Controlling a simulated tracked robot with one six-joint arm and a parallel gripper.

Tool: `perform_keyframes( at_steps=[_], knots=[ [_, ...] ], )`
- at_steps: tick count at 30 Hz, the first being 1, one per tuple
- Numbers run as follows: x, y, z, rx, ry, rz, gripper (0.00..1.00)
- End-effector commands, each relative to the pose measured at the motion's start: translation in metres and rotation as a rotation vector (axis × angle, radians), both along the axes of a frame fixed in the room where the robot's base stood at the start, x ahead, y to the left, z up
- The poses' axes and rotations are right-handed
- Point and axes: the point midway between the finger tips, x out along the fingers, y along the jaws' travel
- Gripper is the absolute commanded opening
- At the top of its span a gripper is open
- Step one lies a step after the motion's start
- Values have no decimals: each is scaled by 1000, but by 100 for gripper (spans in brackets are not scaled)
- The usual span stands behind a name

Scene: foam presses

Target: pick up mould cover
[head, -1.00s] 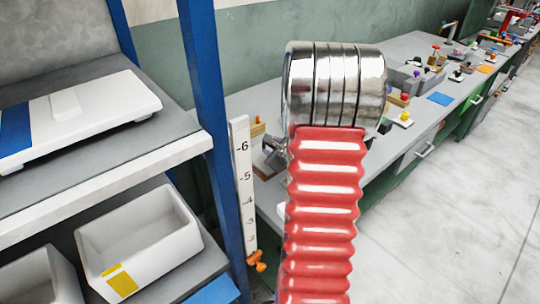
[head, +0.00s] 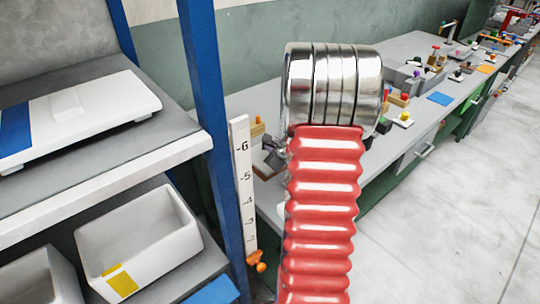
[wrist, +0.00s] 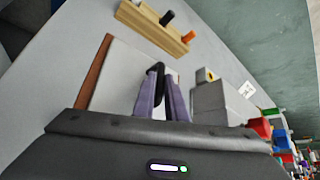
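In the wrist view two purple-grey fingers of my gripper (wrist: 162,98) rise from behind its dark housing. They stand close together, with a narrow black piece by their tips; I cannot tell whether it is a finger pad or something between them. Behind them is a pale flat block (wrist: 116,78) with a brown left edge on the grey bench. I cannot make out for certain which thing is the mould cover. In the head view my silver joint and red ribbed sleeve hide the gripper and part of the bench.
The wrist view shows a wooden block (wrist: 153,30) with black and orange pegs and a grey block (wrist: 216,103). The head view shows a bench (head: 406,46) with several small items, a blue post (head: 208,110), a numbered scale (head: 243,185) and a white bin (head: 140,245) on a shelf.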

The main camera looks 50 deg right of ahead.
Motion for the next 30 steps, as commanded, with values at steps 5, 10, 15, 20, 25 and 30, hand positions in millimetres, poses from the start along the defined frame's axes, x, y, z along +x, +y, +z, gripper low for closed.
perform_keyframes(
  at_steps=[5, 10, 15, 20, 25, 30],
  knots=[
    [0, 1, -1, 1, 1, 1, 0],
    [0, 1, -1, 1, 1, 1, 0],
    [0, 1, -1, 2, 1, 2, 0],
    [0, 2, -1, 2, 1, 2, 0],
    [0, 2, -1, 2, 1, 3, 0],
    [0, 2, -2, 3, 3, 3, 0]
  ],
)
